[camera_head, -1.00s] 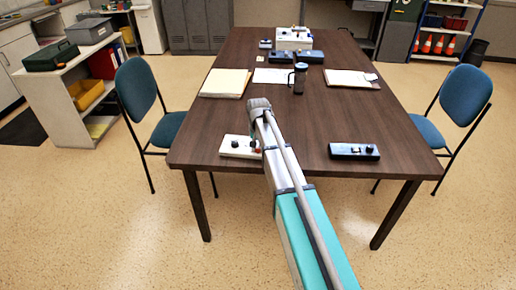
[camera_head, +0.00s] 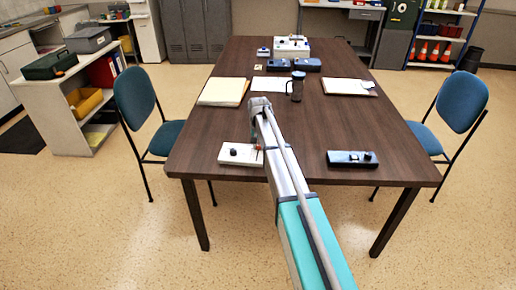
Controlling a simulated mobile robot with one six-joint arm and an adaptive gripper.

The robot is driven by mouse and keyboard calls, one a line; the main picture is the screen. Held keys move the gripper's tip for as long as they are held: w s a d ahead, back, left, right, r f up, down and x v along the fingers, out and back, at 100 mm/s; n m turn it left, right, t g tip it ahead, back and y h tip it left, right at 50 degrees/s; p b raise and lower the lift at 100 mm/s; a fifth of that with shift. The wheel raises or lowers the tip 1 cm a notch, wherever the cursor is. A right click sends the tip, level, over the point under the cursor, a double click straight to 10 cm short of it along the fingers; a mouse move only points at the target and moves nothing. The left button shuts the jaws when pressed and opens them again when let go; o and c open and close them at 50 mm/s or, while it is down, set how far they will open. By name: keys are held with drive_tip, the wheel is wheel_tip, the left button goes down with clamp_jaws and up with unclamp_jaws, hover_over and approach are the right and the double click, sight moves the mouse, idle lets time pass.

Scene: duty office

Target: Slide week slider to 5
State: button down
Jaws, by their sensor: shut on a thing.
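A white panel (camera_head: 226,159) lies at the near left edge of the table, with a round black knob (camera_head: 233,152) on its top. My arm reaches over the table from below, and its end hangs just above the panel's right part. My gripper (camera_head: 257,150) is small and partly hidden by my arm. It is at the panel's right side, shut at a small red part there that looks like a slider handle. No scale or numbers can be read, so the slider's position cannot be told.
A dark blue box (camera_head: 352,158) with knobs lies at the near right edge of the table (camera_head: 330,125). A dark mug (camera_head: 297,88), papers (camera_head: 223,91), a clipboard (camera_head: 349,87) and other devices (camera_head: 292,47) stand further back. Chairs (camera_head: 461,102) flank the table.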

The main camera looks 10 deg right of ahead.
sight(256, 160)
drive_tip(key=shift+c, duration=2.4)
unclamp_jaws()
drive_tip(key=shift+s, duration=0.1)
drive_tip(key=shift+s+a, duration=0.2)
drive_tip(key=shift+s, duration=0.5)
drive_tip(key=s, duration=0.1)
drive_tip(key=s+a, duration=0.1)
drive_tip(key=s, duration=0.3)
drive_tip(key=shift+a, duration=0.4)
drive_tip(key=shift+s+a+r+p, duration=0.1)
drive_tip(key=shift+s+r+p, duration=0.05)
drive_tip(key=shift+r+p, duration=0.6)
wheel_tip(256, 160, up, 12)
drive_tip(key=r+p, duration=0.1)
drive_tip(key=p, duration=1.2)
drive_tip(key=s+f+n+b, duration=0.3)
drive_tip(key=s+f+b, duration=1.7)
drive_tip(key=s, duration=0.3)
drive_tip(key=shift+d+f, duration=0.2)
drive_tip(key=shift+d, duration=0.2)
